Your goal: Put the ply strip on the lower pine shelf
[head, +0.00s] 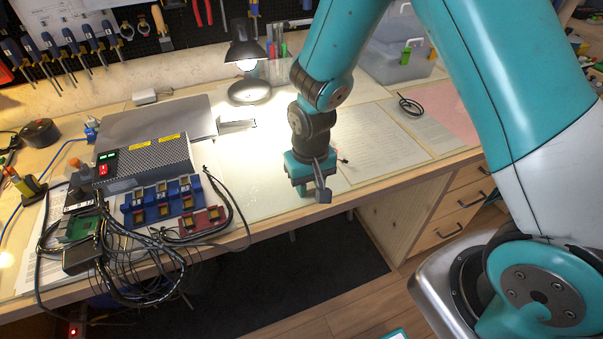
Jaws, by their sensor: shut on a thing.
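My gripper (321,192) hangs, pointing down, over the front edge of the workbench, right of the blue connector blocks. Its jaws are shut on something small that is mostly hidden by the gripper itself. I take it to be the ply strip, but its outline does not show clearly. I cannot make out a lower pine shelf in the head view.
The workbench (262,205) holds a perforated power supply (145,163), blue connector blocks (160,200), tangled cables, a lit black lamp (247,60) and papers (375,140). A drawer unit (455,207) stands below right. A tool pegboard (150,35) is behind.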

